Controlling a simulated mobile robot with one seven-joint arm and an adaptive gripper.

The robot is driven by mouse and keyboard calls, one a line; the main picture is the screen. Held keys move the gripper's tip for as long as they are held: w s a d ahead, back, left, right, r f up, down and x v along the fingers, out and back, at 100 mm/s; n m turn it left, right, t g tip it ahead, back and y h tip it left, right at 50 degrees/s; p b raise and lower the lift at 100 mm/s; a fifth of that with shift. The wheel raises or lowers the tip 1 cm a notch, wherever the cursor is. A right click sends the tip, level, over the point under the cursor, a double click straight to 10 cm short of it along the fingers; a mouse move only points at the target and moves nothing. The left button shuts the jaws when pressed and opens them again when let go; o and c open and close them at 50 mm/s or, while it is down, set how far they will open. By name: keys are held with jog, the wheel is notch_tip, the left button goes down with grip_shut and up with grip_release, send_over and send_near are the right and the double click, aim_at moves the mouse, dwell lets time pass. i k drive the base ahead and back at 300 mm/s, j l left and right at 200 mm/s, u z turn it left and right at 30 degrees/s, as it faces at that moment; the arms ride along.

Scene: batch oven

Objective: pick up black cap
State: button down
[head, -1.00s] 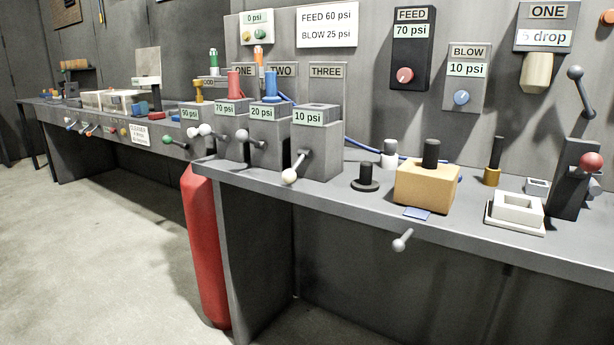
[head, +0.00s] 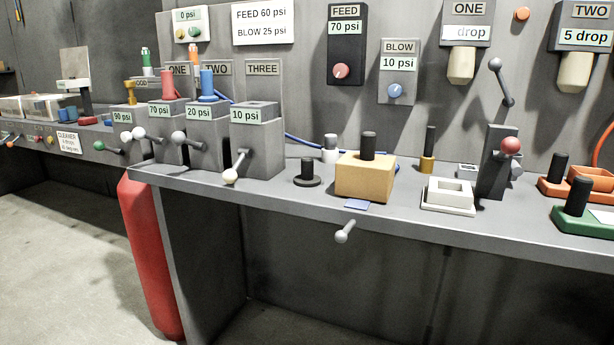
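A black cap (head: 306,172) with a wide round base and a narrower upright post stands on the grey bench. It is between the 10 psi box and the tan block. A black cylinder (head: 368,146) also stands upright on top of the tan block (head: 364,178). I cannot tell for certain which black piece is the cap of the task. My gripper is not in view.
The grey bench (head: 275,201) runs across the view. The 10 psi box (head: 256,140) with its lever is at left. A white tray (head: 448,194) and a red-knobbed lever (head: 510,145) stand at right. A grey handle (head: 345,231) sticks out in front. Open floor lies at lower left.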

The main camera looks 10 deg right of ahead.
aim_at(307, 179)
jog(key=i+j, duration=0.25)
jog(key=j, duration=0.15)
jog(key=i+j, duration=0.25)
jog(key=j, duration=0.15)
jog(key=i+j+z, duration=0.15)
jog(key=j+z, duration=0.2)
jog(key=i+j+z, duration=0.15)
jog(key=j+z, duration=0.25)
jog(key=z, duration=1.5)
